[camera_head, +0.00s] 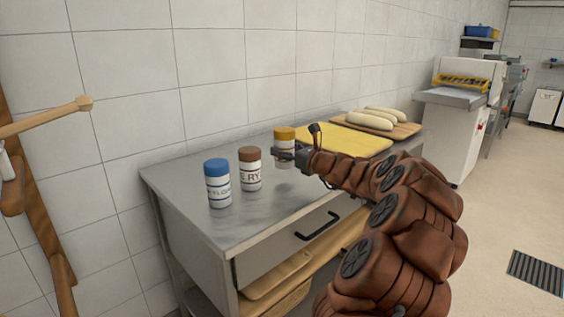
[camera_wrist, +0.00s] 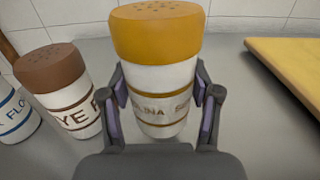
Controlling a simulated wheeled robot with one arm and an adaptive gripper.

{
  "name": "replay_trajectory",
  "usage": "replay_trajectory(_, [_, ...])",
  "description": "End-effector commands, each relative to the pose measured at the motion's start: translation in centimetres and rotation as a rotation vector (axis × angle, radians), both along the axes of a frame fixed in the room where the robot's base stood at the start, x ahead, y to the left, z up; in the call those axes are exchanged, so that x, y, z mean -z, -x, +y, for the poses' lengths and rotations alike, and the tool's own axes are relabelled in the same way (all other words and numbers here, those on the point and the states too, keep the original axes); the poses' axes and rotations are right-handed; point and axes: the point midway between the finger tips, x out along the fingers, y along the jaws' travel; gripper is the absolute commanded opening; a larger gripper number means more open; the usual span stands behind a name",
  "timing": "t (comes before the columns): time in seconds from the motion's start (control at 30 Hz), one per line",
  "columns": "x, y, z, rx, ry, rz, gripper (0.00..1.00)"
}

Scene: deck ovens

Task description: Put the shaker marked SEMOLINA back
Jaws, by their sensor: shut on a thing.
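The SEMOLINA shaker (camera_wrist: 155,84) is white with an orange-yellow perforated lid and gold lettering, partly readable as "OLINA". It stands upright between the fingers of my gripper (camera_wrist: 161,108), which is shut on it. In the head view the shaker (camera_head: 285,139) is at the right end of a row of shakers on the steel table, and my gripper (camera_head: 291,154) reaches it from the right. Its base is partly hidden by the gripper, and I cannot tell whether it touches the tabletop.
A brown-lidded shaker marked RYE (camera_head: 250,170) and a blue-lidded flour shaker (camera_head: 217,184) stand to the left. A yellow board or cloth (camera_head: 340,140) lies to the right, with dough loaves (camera_head: 370,120) on a wooden board behind. The steel tabletop (camera_head: 190,174) is bare at the left.

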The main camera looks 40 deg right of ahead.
Motion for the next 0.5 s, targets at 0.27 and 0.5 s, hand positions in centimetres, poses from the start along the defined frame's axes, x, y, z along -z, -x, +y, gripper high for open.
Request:
replay_trajectory(0.27, [3.2,-0.8,0.2,-0.001,0.000,0.000,0.00])
replay_trajectory(0.5, [3.5,-0.8,0.2,0.000,0.002,-0.002,0.00])
